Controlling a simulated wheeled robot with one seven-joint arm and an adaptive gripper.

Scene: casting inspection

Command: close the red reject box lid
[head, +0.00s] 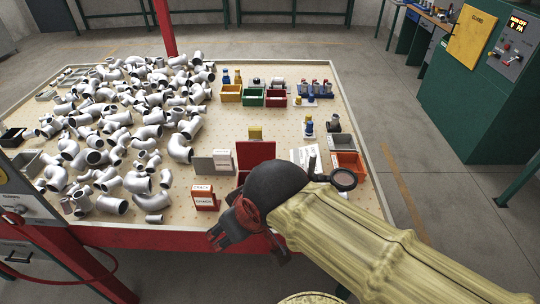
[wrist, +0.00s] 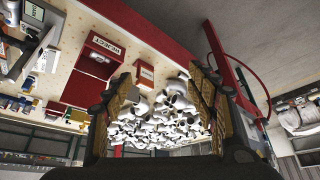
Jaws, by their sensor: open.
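The red reject box (head: 242,180) stands near the table's front edge, with its red lid (head: 256,153) raised upright at the back. My arm and wrist hide much of the box in the head view. In the wrist view, which is turned over, the box front with its white label (wrist: 104,46) and the raised lid (wrist: 82,88) show left of my fingers. My gripper (head: 222,236) is open and empty, in front of the box by the table's front edge, apart from the lid. Its two fingers also show in the wrist view (wrist: 160,78).
A small red-and-white crack card box (head: 204,198) and a grey box (head: 212,166) stand left of the reject box. Many metal pipe castings (head: 130,125) cover the table's left half. An orange bin (head: 348,161) and a magnifier (head: 343,180) lie to the right.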

